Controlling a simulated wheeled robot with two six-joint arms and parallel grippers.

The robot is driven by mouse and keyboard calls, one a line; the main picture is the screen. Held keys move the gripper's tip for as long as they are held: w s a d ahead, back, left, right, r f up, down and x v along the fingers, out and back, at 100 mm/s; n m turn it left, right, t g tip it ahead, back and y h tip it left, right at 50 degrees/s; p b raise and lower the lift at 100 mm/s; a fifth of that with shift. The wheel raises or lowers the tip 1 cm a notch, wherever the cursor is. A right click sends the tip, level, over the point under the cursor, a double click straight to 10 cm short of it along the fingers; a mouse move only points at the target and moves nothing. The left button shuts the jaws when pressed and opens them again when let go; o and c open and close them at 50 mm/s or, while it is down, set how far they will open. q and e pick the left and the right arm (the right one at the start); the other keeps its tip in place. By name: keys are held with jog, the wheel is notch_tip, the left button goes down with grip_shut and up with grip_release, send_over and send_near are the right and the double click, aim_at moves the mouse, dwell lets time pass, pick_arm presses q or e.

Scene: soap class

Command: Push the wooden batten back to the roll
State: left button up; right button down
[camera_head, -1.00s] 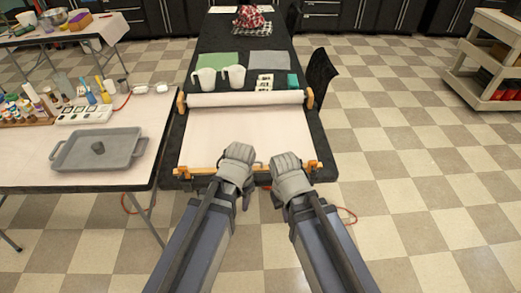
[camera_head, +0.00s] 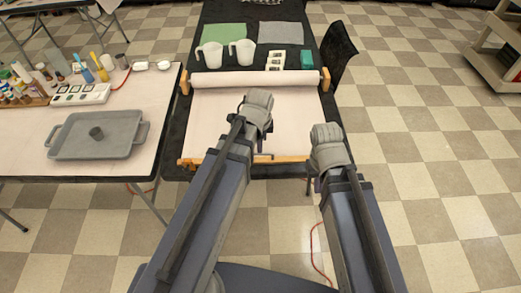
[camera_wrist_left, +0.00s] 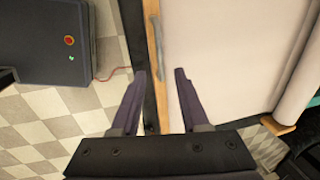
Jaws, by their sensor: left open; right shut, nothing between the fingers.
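The wooden batten (camera_head: 287,158) lies across the front end of a pale sheet (camera_head: 225,115), partly hidden by my left arm. The white roll (camera_head: 255,77) sits at the sheet's far end. In the left wrist view the batten (camera_wrist_left: 154,60) carries a grey handle and passes between the spread fingers of my open left gripper (camera_wrist_left: 160,73); contact is not clear. In the head view the left gripper (camera_head: 255,112) appears over the sheet, its fingertips mostly hidden. My right gripper (camera_head: 312,184) is shut and empty at the table's front right corner.
Two white jugs (camera_head: 241,52), a green mat (camera_head: 222,35) and a teal block (camera_head: 307,60) are beyond the roll. A side table with a grey tray (camera_head: 65,137) stands left. A black chair (camera_head: 340,48) is at the right.

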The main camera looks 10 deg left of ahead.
pick_arm(q)
jog(key=b, duration=0.7)
send_over(258, 157)
jog(key=s, duration=0.2)
jog(key=f, duration=0.5)
jog(key=d+f, duration=0.1)
jog(key=f, duration=0.1)
jog(key=shift+w+f, duration=0.15)
jog(key=shift+w, duration=0.1)
jog(key=shift+c, duration=0.3)
grip_shut()
